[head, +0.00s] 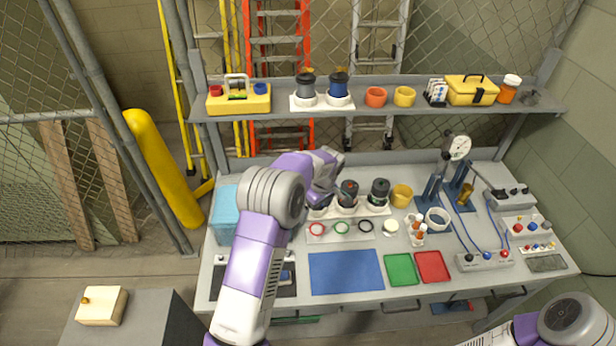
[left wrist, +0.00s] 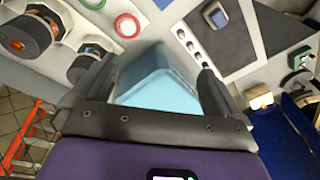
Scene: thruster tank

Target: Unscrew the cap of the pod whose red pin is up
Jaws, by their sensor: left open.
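Two dark pods (head: 349,190) (head: 380,189) stand upright in a pale rack (head: 372,210) at the back middle of the bench. The nearer-left one shows a small reddish spot on top; pin heights are too small to tell. A third place at the rack's left is mostly hidden behind my left gripper (head: 322,190). In the left wrist view, a dark pod with an orange-red part (left wrist: 25,42) is at the upper left, and another pod (left wrist: 85,66) is beside my left finger. My left gripper (left wrist: 155,88) is open and empty. My right gripper is out of view.
A light-blue bin (head: 224,212) stands at the bench's left; it also shows between my fingers (left wrist: 160,85). Coloured rings (head: 341,227) lie before the rack. Two more pods (head: 305,90) (head: 338,88) stand on the shelf above. The blue mat (head: 345,271) is clear.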

